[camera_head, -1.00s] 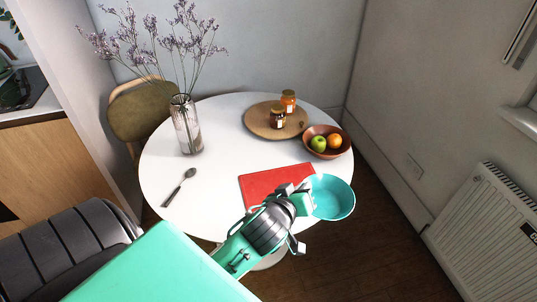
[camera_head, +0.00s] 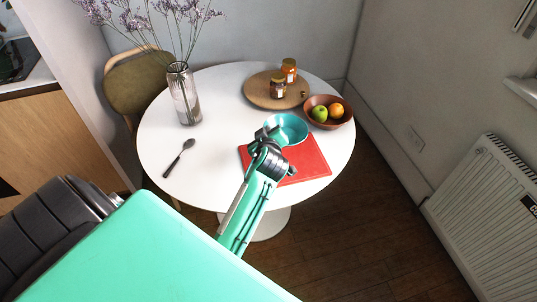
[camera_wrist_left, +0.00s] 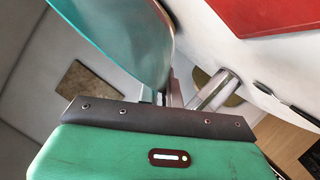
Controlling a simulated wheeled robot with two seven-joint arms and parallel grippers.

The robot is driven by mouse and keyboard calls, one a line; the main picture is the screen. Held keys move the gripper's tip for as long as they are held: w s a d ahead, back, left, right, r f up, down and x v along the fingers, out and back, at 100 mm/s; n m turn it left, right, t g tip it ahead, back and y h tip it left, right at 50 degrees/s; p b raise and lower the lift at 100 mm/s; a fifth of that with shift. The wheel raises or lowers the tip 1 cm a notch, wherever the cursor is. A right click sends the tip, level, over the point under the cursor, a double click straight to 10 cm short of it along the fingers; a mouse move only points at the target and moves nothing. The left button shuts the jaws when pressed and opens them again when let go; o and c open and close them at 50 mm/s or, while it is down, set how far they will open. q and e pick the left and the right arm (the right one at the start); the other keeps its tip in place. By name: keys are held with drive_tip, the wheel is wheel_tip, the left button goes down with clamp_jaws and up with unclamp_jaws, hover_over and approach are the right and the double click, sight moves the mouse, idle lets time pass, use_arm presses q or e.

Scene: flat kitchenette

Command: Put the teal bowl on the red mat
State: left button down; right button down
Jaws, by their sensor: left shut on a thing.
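The teal bowl (camera_head: 291,128) is held by my left gripper (camera_head: 268,134), which is shut on the left side of its rim. In the head view the bowl overlaps the far edge of the red mat (camera_head: 307,164), and I cannot tell its height above the table. My left arm covers the mat's left part. In the left wrist view the bowl (camera_wrist_left: 125,32) is large at top left and the mat (camera_wrist_left: 268,14) shows at top right, apart from it. My right gripper is not in view.
Behind the bowl is a wooden board (camera_head: 258,92) with two jars (camera_head: 278,88). A brown bowl of fruit (camera_head: 319,122) stands to its right. A glass vase (camera_head: 184,95) and a spoon (camera_head: 179,158) are on the left of the white table (camera_head: 215,150).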

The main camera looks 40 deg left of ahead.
use_arm(q)
wheel_tip(320, 180, down, 6)
drive_tip(key=shift+r, duration=0.15)
drive_tip(key=shift+f, duration=0.65)
wheel_tip(320, 180, down, 2)
drive_tip(key=shift+d+f, duration=0.1)
drive_tip(key=shift+f, duration=0.65)
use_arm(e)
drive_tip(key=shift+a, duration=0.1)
use_arm(q)
drive_tip(key=c, duration=1.7)
unclamp_jaws()
drive_tip(key=shift+o, duration=0.6)
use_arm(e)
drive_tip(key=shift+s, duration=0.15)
